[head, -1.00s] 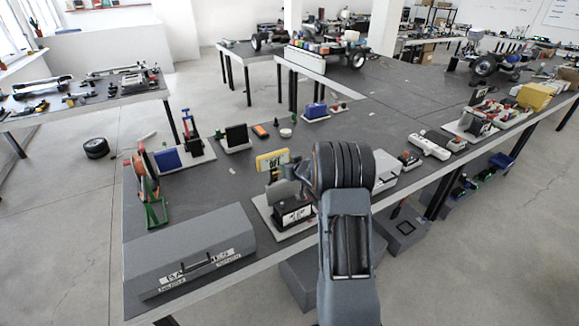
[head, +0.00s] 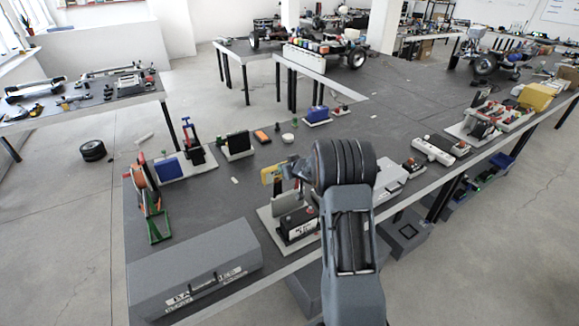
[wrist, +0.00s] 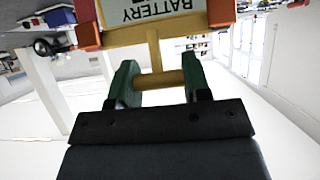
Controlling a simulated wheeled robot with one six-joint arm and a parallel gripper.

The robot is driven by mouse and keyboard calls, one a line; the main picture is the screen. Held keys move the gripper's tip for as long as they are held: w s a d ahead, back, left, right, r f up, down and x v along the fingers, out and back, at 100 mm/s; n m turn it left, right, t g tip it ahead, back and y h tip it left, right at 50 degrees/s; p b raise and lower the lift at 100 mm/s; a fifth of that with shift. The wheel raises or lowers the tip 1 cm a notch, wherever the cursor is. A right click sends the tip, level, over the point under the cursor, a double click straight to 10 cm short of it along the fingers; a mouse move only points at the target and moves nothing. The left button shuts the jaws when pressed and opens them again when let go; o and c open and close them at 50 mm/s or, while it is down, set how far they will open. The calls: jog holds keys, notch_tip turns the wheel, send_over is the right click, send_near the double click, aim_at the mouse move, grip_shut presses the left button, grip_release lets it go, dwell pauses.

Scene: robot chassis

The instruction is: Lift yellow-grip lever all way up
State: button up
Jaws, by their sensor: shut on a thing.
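The yellow grip (wrist: 158,80) is a short crossbar on a yellow stem in the wrist view. My gripper (wrist: 158,86) is shut on it, with a green finger at each end of the bar. A yellow-framed sign reading BATTERY (wrist: 158,12) appears upside down behind it, between red-orange parts. In the head view, my gripper (head: 293,170) is raised above the front edge of the bench, beside the yellow sign (head: 271,174). My wrist hides the grip and most of the lever there. A dark labelled box on a pale base (head: 298,222) stands below the gripper.
A grey sloped box with a handle (head: 195,268) stands at the front left of the bench. A white power strip (head: 433,150) lies to the right.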

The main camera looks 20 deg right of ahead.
jog(key=shift+f, duration=0.1)
jog(key=o, duration=1.3)
jog(key=shift+s, duration=0.1)
jog(key=v, duration=1.3)
jog(key=shift+s+r+b, duration=0.3)
jog(key=shift+b, duration=0.05)
